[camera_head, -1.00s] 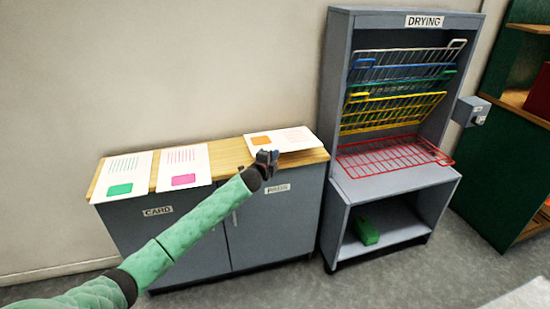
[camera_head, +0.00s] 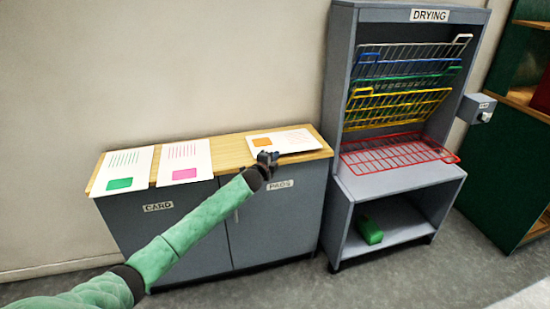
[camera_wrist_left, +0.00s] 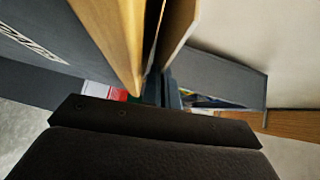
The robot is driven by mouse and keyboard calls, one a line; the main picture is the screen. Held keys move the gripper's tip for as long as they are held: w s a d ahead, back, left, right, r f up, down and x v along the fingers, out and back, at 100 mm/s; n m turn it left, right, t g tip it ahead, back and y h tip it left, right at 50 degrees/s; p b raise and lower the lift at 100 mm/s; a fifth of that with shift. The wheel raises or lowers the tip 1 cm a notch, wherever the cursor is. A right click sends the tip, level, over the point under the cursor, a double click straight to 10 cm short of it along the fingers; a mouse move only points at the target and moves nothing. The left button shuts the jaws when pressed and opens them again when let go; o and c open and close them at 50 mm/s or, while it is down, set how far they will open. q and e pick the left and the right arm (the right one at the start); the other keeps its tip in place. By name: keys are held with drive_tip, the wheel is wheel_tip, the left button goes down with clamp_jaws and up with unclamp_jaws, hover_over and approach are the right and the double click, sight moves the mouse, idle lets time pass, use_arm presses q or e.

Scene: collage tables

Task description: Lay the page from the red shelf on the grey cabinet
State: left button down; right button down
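The grey cabinet (camera_head: 270,225) has a wooden top (camera_head: 228,152) and labels reading CARD and PADS. A white page with an orange square (camera_head: 295,138) lies on the right part of that top, near the front edge. My left gripper (camera_head: 267,158) is at this page's front left corner. In the left wrist view the fingers (camera_wrist_left: 165,90) sit close to the page's edge and the wooden edge; whether they grip it is unclear. The red shelf (camera_head: 395,154) of the drying rack is empty. My right gripper is not in view.
Pages with a green square (camera_head: 125,160) and a pink square (camera_head: 184,153) lie on the cabinet's left part. The DRYING rack (camera_head: 340,120) stands to the right, with yellow, green and blue shelves tilted up. A green object (camera_head: 370,231) lies in its lower bay.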

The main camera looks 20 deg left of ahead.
use_arm(q)
drive_tip(key=c, duration=1.6)
unclamp_jaws()
drive_tip(key=shift+o, duration=1)
drive_tip(key=shift+s+f, duration=0.1)
drive_tip(key=shift+f, duration=0.25)
drive_tip(key=shift+c, duration=0.8)
